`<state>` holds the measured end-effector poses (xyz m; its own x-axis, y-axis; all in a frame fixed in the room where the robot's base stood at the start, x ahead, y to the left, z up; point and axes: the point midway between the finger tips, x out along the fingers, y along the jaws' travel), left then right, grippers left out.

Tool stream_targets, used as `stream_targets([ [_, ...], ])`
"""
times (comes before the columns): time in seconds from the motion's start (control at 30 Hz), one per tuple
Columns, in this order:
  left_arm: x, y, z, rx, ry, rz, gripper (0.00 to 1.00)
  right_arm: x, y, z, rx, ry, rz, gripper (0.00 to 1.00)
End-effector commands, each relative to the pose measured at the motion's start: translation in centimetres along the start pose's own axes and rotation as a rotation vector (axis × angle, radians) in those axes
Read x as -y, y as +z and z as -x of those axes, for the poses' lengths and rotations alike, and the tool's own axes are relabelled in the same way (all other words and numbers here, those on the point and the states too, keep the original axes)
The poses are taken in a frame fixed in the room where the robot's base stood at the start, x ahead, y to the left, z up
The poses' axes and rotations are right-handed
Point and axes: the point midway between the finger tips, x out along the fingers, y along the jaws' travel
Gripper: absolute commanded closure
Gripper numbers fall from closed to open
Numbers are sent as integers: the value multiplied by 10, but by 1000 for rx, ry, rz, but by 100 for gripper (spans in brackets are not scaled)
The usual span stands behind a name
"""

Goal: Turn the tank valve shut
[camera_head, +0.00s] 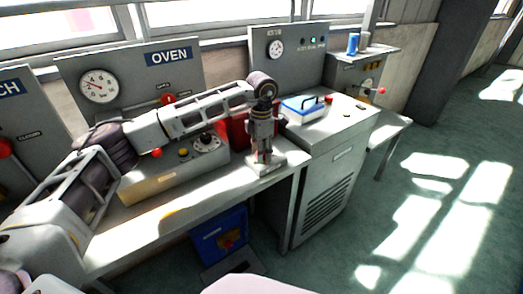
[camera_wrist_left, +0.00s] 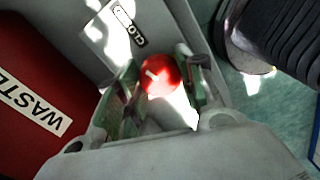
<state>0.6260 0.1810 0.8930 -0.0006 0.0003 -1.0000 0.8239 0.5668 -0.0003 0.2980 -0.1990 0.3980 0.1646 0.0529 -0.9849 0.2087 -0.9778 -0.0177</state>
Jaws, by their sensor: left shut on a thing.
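The tank valve shows in the left wrist view as a red round knob (camera_wrist_left: 160,75) with a small white mark, over a pale grey plate (camera_wrist_left: 95,25) with a label that seems to read CLOSED. My left gripper (camera_head: 264,156) points down at the front edge of the bench in the head view, over a small pale base (camera_head: 266,168). Its two fingers stand on either side of the red knob in the wrist view and are shut on it. In the head view the gripper hides the knob. My right gripper is not in view.
A red WASTE bin (camera_wrist_left: 30,85) is close beside the gripper. The OVEN panel (camera_head: 128,72) with its gauge stands behind the bench. A grey cabinet (camera_head: 335,185) with a blue-and-white box (camera_head: 303,109) on top stands to the right. Green floor at right is clear.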

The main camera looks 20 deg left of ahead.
Motion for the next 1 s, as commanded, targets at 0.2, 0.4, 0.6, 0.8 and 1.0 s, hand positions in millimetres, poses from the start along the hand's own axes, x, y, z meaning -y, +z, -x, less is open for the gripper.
stream_targets([
  [0.2, -1, 0, 1, 1, 2, -145, 86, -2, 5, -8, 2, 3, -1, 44],
  [0.4, -1, 0, 1, 1, 2, -240, 86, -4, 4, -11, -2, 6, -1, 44],
  [0.6, -1, 0, 1, 1, 2, -287, 86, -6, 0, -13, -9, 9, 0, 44],
  [0.8, -1, 0, 1, 1, 2, -299, 86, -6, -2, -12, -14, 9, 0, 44],
  [1.0, -1, 0, 1, 1, 2, -299, 86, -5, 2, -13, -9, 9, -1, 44],
])
